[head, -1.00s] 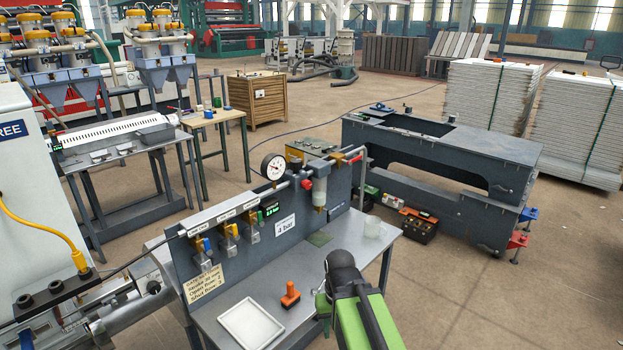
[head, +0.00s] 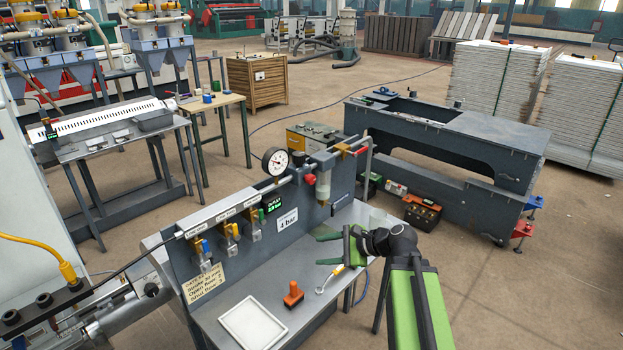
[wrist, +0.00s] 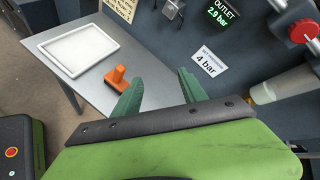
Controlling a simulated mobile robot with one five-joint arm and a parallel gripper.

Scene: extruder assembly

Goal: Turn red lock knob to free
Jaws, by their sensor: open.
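The red lock knob (head: 310,180) sits on the left side of the regulator on the grey panel, above the clear filter bowl (head: 312,191). In the wrist view the red knob (wrist: 304,31) is at the upper right edge. My gripper (head: 325,248) is open and empty, in front of the panel and below and apart from the knob. Its green fingers (wrist: 160,82) point toward the panel in the wrist view, left of the knob. The green outlet display (wrist: 221,12) reads 2.9 bar, above a white "4 bar" label (wrist: 209,62). Whether the knob is locked cannot be told.
An orange-handled object (head: 293,294) and a white tray (head: 252,328) lie on the bench (head: 218,313). A dial gauge (head: 275,161) and several valves with coloured handles (head: 231,232) are on the panel. A small yellow-and-white tool (head: 330,279) lies near the bench edge.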

